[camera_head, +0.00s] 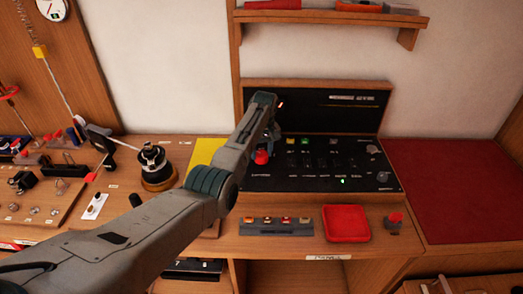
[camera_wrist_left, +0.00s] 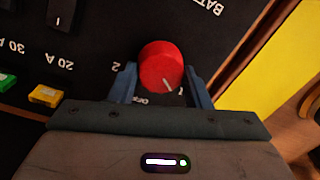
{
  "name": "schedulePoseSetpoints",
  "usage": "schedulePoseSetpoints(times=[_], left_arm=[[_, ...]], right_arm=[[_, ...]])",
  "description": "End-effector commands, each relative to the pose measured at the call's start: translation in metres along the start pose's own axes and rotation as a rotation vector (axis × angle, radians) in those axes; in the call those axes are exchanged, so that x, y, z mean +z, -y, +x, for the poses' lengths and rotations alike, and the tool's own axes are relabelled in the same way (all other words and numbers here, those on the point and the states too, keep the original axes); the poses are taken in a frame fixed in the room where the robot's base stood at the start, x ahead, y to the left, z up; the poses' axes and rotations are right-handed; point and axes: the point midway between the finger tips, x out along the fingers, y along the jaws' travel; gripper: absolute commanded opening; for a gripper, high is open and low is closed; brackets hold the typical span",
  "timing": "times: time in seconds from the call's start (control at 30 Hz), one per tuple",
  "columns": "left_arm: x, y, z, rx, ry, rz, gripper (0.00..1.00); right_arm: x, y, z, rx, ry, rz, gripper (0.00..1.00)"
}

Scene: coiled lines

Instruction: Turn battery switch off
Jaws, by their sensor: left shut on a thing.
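The battery switch is a round red knob (camera_head: 261,157) at the left end of the black panel (camera_head: 300,178). In the left wrist view the knob (camera_wrist_left: 161,62) sits between the two blue-grey fingers of my left gripper (camera_wrist_left: 161,86), which is shut on it. A white mark on the knob's near edge points down and slightly right, near the "1" label and partly hidden "OFF" lettering. A "2" stands at its left. In the head view my left gripper (camera_head: 268,138) is partly hidden by its own arm. My right gripper is not in view.
A yellow sheet (camera_head: 204,150) lies left of the panel. A red tray (camera_head: 346,223) and a strip of small switches (camera_head: 275,226) lie in front. A dark winch-like drum (camera_head: 153,165) stands at left. A shelf (camera_head: 330,17) hangs above. The red mat (camera_head: 450,190) at right is clear.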

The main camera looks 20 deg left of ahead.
Motion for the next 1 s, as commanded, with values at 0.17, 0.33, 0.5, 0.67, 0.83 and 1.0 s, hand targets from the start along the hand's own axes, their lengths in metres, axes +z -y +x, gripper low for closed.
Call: schedulePoseSetpoints(times=[0.17,0.33,0.5,0.67,0.83,1.0], left_arm=[[0.001,-0.001,-0.004,0.000,-0.007,0.126,0.21],[0.001,-0.001,-0.005,0.000,-0.016,0.283,0.21],[0.001,-0.002,-0.005,0.001,-0.027,0.445,0.21],[0.002,-0.002,-0.004,0.000,-0.036,0.590,0.21],[0.002,-0.002,-0.004,0.000,-0.044,0.727,0.21],[0.002,-0.002,-0.003,0.000,-0.051,0.832,0.21]], right_arm=[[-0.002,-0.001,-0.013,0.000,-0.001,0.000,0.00],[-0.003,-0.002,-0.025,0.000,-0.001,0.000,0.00],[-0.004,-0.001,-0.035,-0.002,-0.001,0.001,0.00],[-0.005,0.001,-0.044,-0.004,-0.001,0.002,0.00],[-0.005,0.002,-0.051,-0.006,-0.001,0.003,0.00],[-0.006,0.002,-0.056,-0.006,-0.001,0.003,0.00]])
